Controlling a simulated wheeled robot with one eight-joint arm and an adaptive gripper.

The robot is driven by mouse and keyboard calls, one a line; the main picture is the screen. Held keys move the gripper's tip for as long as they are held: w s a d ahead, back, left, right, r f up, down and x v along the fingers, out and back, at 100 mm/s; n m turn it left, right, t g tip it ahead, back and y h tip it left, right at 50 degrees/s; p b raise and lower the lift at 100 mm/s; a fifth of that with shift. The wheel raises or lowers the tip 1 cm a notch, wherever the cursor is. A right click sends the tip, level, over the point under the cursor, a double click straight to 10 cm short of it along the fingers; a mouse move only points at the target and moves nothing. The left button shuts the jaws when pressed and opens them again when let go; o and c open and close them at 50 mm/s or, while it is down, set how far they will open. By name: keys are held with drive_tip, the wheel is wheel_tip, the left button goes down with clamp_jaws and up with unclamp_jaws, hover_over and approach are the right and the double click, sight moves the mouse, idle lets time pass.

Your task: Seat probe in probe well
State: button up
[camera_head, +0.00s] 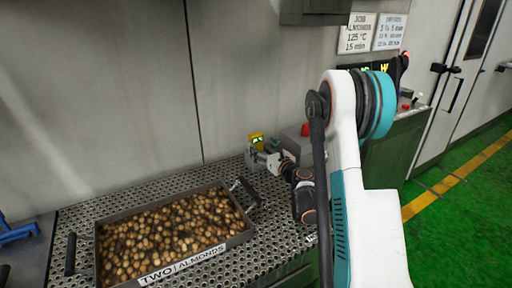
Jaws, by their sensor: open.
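A small yellow device (256,138) with a green-lit dark face stands at the back of the perforated bench, against the wall. I cannot tell whether it is the probe or holds the probe. My gripper (256,158) is open, just in front of and below the yellow device, beside the tray's right handle. Whether it touches the device is too small to tell. I cannot make out the probe well; my arm covers part of the bench to the right.
A metal tray (246,236) of almonds, labelled TWO ALMONDS, sits on the perforated bench (286,232), with upright handles at both ends. A grey box (296,141) with a red button (305,130) stands behind my arm. Bare bench lies right of the tray.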

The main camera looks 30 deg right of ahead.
sight(258, 142)
drive_tip(key=shift+w+a+r+b, duration=0.15)
drive_tip(key=shift+w+b, duration=0.35)
drive_tip(key=shift+w, duration=0.85)
drive_tip(key=shift+w+a+r+b, duration=0.15)
drive_tip(key=shift+w+b, duration=0.3)
drive_tip(key=shift+w, duration=0.85)
drive_tip(key=shift+c, duration=0.5)
drive_tip(key=c, duration=1.1)
